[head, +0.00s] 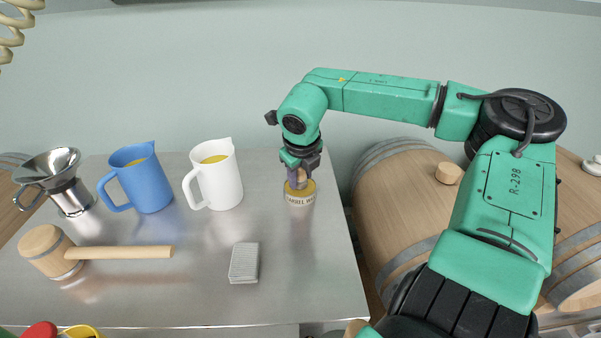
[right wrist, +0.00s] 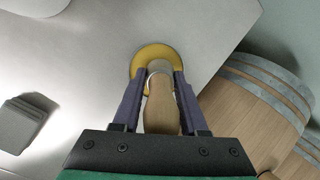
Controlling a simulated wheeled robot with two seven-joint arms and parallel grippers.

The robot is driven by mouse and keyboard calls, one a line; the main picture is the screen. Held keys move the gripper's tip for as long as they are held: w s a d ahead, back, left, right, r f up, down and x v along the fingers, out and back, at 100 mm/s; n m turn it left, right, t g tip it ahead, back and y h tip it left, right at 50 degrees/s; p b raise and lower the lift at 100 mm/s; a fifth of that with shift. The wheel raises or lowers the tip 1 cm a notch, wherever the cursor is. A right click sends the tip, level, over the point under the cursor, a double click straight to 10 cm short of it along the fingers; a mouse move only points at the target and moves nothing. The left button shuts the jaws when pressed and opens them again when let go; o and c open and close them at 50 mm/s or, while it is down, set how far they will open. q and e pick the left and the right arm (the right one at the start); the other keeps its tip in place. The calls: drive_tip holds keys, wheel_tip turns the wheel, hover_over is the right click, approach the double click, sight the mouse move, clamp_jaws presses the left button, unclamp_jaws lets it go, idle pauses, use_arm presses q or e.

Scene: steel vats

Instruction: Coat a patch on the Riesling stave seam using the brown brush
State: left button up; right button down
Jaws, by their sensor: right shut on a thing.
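My right gripper (head: 299,177) is shut on the wooden handle of the brown brush (right wrist: 160,105), which also shows small between its fingers in the head view (head: 303,176). The brush points down into a round tin of yellow wax (head: 300,198), labelled "BARREL WA…", near the steel table's right edge. The tin's yellow ring (right wrist: 153,52) shows around the brush in the right wrist view; the bristles are hidden. A wooden barrel (head: 395,195) with steel hoops lies right of the table. No Riesling label or seam is readable. My left gripper is out of view.
The steel table (head: 200,300) holds a grey ribbed block (head: 244,263), a mallet (head: 47,251), a blue jug (head: 143,180), a white jug (head: 217,180) and a metal funnel (head: 62,180). A bung (head: 449,173) sits on the barrel. Another barrel (head: 580,275) lies at right.

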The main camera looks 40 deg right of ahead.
drive_tip(key=shift+f+b, duration=0.1)
drive_tip(key=shift+b, duration=0.3)
idle(0.9)
idle(0.5)
drive_tip(key=shift+r+p, duration=1.95)
drive_tip(key=shift+r, duration=1.65)
drive_tip(key=shift+f, duration=0.15)
wheel_tip(320, 180, down, 7)
drive_tip(key=b, duration=0.4)
drive_tip(key=shift+f, duration=0.1)
drive_tip(key=shift+r, duration=0.25)
